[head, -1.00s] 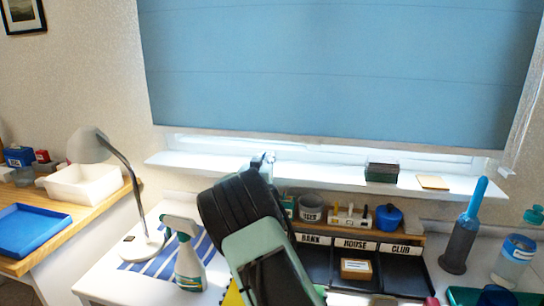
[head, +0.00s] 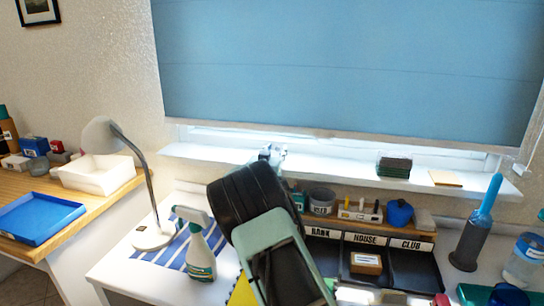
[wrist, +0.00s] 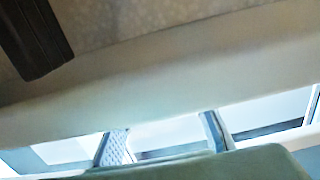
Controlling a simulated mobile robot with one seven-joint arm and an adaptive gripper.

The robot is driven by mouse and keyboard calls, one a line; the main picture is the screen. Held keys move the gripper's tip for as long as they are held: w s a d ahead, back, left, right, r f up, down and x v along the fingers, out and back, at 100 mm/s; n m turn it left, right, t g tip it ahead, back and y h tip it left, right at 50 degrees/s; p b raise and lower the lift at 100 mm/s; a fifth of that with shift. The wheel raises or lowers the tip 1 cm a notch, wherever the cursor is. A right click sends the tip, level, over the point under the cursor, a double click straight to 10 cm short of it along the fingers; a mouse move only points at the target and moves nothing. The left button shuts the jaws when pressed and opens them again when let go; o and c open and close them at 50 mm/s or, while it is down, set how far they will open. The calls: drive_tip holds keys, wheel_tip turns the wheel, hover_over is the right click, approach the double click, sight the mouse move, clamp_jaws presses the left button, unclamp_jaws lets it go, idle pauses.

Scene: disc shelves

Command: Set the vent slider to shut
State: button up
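My gripper (head: 272,153) is small in the head view, in front of the window sill and just below the blue blind. My dark and pale green arm hides much of what lies below it. In the wrist view two fingers of my gripper (wrist: 165,141) stand well apart at the bottom, with nothing clearly held between them. Bright window-like panes show behind them, below a long pale bar (wrist: 150,80). I cannot make out the vent slider in either view; it may be hidden behind my gripper or the blind.
The blue blind (head: 350,65) covers most of the window. The white sill (head: 330,172) bears a dark box (head: 394,168). Below stand a desk lamp (head: 150,205), a spray bottle (head: 197,245) and a labelled black tray (head: 410,277). A dark object (wrist: 35,38) shows in the wrist view.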

drive_tip(key=v, duration=1.1)
drive_tip(key=shift+s+a+r, duration=0.1)
drive_tip(key=shift+s+a, duration=0.05)
drive_tip(key=shift+s, duration=0.2)
